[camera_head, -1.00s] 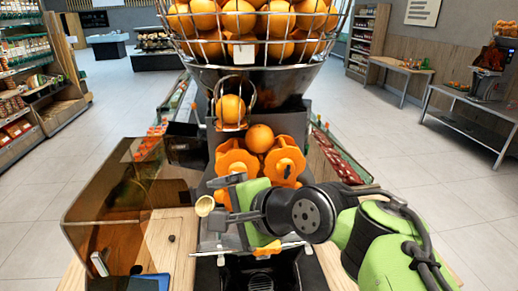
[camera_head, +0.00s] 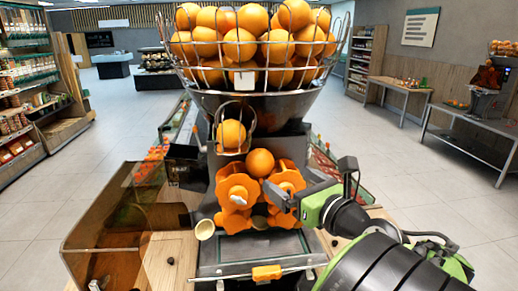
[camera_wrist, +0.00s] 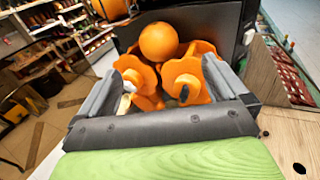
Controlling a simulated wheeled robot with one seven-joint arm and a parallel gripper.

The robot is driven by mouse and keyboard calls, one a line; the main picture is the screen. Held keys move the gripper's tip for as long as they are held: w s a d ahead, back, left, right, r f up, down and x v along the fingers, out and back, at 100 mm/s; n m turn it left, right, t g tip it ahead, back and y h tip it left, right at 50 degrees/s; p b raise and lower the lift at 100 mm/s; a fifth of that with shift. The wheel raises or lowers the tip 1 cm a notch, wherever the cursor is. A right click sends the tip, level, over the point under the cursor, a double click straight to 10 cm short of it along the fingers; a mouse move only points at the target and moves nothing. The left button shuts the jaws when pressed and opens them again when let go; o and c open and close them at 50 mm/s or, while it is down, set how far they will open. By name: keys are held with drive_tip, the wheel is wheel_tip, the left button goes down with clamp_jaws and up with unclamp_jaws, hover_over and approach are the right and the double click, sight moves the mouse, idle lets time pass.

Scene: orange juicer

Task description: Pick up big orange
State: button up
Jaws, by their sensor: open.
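An orange (camera_head: 260,162) rests in the dip between the two orange toothed rollers (camera_head: 238,192) of the juicer. The same orange shows near the top middle of the wrist view (camera_wrist: 158,41). I cannot tell whether it is the big one. My gripper (camera_head: 270,196) is at the front right of the rollers, a little below the orange. In the wrist view my jaws (camera_wrist: 160,68) are apart and empty, with the rollers and the orange ahead between and beyond them. The gripper hides part of the right roller in the head view.
Another orange (camera_head: 231,134) sits in a wire holder just above. A wire basket (camera_head: 258,68) full of oranges tops the juicer. A brown transparent cover (camera_head: 115,225) stands open at left. A metal tray (camera_head: 255,247) lies below the rollers. Open floor lies on both sides.

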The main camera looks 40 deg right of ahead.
sight(266, 158)
drive_tip(key=p+x, duration=0.3)
drive_tip(key=x, duration=0.8)
drive_tip(key=shift+w+a+r, duration=0.1)
drive_tip(key=shift+w, duration=0.35)
drive_tip(key=shift+s+a, duration=0.1)
drive_tip(key=shift+s, duration=0.05)
drive_tip(key=c, duration=1.1)
drive_tip(key=shift+c, duration=0.2)
drive_tip(key=shift+r+p, duration=0.2)
drive_tip(key=shift+p, duration=0.2)
drive_tip(key=shift+r+p, duration=0.55)
drive_tip(key=shift+p, duration=0.15)
drive_tip(key=shift+r, duration=0.1)
